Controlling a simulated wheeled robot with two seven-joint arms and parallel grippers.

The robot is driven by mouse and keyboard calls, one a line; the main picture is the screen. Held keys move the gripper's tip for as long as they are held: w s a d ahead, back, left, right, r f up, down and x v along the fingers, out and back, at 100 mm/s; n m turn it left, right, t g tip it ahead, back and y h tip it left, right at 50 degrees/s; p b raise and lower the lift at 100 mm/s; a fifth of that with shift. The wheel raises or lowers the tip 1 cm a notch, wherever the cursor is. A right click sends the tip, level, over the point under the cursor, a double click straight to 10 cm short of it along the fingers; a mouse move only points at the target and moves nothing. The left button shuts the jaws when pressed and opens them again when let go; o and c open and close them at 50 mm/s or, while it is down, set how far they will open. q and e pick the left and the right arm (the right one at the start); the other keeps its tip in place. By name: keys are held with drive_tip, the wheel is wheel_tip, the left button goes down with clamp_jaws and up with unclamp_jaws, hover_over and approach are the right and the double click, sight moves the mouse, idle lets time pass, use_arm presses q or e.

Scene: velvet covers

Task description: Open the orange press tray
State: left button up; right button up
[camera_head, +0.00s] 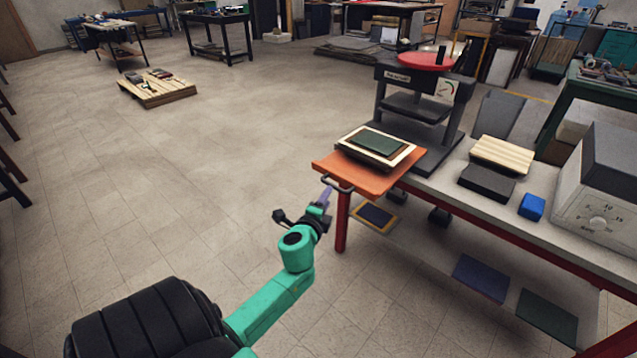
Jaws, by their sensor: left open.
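The orange press tray (352,179) sticks out from the press (410,110) over the left end of the workbench. A dark handle (337,184) is on its front edge. A stack of flat sheets with a dark green piece on top (378,144) lies on the tray. My left gripper (325,197) is open, its fingers close to the handle; I cannot tell whether they touch it or surround it. My right gripper is not in view.
On the workbench (450,189) stand a light wood block (502,154), a dark block (487,182), a blue block (532,206) and a grey box with a dial (600,200). A lower shelf holds flat pieces. The floor to the left is clear as far as a pallet (157,92).

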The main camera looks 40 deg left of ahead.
use_arm(q)
drive_tip(key=v, duration=0.9)
drive_tip(key=shift+r, duration=0.1)
